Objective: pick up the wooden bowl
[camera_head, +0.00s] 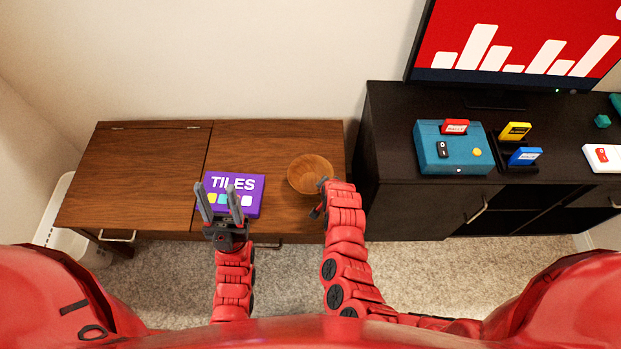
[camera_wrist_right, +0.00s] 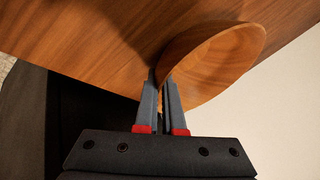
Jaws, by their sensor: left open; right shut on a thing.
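The wooden bowl (camera_head: 308,172) is on the right part of the brown wooden cabinet top, close to its front right. My right gripper (camera_head: 322,187) is at the bowl's front right edge, mostly hidden by its own wrist in the head view. In the right wrist view, the fingers of my right gripper (camera_wrist_right: 165,82) are shut on the near rim of the bowl (camera_wrist_right: 215,62), which looks tilted in that view. I cannot tell whether the bowl is off the cabinet top. My left gripper (camera_head: 220,195) is open and empty, its fingers over the purple box.
A purple TILES box (camera_head: 249,184) lies left of the bowl on the brown cabinet (camera_head: 150,180). A dark cabinet (camera_head: 393,190) on the right bears a teal console (camera_head: 430,150), colored cartridges and a screen (camera_head: 520,45). The left cabinet top is clear.

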